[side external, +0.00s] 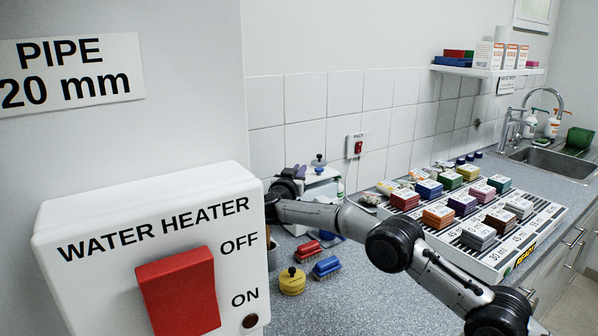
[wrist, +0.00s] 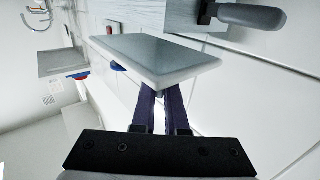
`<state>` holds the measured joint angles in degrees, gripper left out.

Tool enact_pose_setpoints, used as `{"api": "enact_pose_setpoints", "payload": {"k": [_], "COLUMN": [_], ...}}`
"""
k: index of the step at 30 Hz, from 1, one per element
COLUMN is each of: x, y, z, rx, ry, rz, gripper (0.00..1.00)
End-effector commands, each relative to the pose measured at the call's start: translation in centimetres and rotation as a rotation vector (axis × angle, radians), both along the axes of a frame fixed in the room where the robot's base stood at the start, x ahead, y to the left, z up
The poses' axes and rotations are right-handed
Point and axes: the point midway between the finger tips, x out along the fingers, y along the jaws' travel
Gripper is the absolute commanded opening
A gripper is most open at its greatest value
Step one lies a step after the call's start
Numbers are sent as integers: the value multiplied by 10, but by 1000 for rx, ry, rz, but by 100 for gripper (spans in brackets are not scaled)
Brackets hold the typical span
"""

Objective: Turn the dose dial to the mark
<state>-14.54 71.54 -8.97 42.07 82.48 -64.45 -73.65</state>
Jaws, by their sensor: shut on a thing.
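My gripper (wrist: 161,95) shows in the wrist view as two dark purple fingers, close together with a narrow gap. They run up to the edge of a pale slab with a grey top (wrist: 150,52), which hides their tips. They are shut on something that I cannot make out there. In the side external view my gripper (side external: 297,173) is beside a small white unit (side external: 322,176) on the counter, with a dark knob (side external: 318,160) on top. I cannot make out the dose dial or its mark in either view.
The water heater box (side external: 150,240) fills the near left. A yellow round pot (side external: 292,281), a red brush (side external: 308,251) and a blue brush (side external: 326,267) are on the counter below my arm. A rack (side external: 490,262) with several coloured blocks stands to the right.

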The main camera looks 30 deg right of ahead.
Motion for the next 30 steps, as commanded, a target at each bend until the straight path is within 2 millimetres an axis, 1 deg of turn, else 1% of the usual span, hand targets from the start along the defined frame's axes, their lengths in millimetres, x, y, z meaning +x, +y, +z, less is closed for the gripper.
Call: {"api": "enact_pose_setpoints", "payload": {"k": [1,5,22,23,24,27,30], "x": [3,2,-1,-1,-1,-1,-1], "y": [1,1,1,1,1,1,1], "z": [3,4,3,2,2,2,1], "rx": [-3,-1,5,6,6,5,5], "ry": [-7,-8,-1,-1,-1,0,1], "rz": [-4,-34,-69,-69,-70,-71,-72], "gripper": [0,0,0,17,24,41,41]}}
